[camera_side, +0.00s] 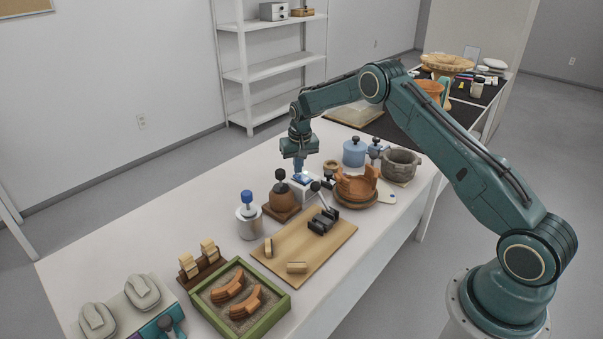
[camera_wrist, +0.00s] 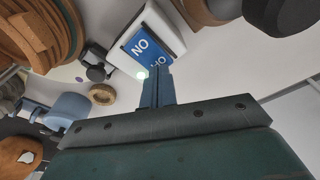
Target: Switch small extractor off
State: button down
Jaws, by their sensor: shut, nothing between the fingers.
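The small extractor's switch appears to be a white box (camera_side: 304,190) with a blue top plate near the middle of the table. In the wrist view the blue plate (camera_wrist: 140,45) has white lettering, upside down, reading ON and, partly hidden, what looks like OFF. A pale green glowing spot (camera_wrist: 141,74) shows at the plate's edge, beside my fingertips. My gripper (camera_side: 299,170) points down right over the box; its shut, empty blue fingers (camera_wrist: 157,75) cover part of the OFF end. I cannot tell whether the fingertips touch the plate.
A terracotta bowl (camera_side: 357,187) stands close right, with a blue jar (camera_side: 354,153) behind. A wooden board (camera_side: 305,243) with a black clamp (camera_side: 323,221) lies in front.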

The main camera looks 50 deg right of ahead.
jog(key=shift+f, duration=0.4)
dwell(0.3)
jog(key=shift+r, duration=3.05)
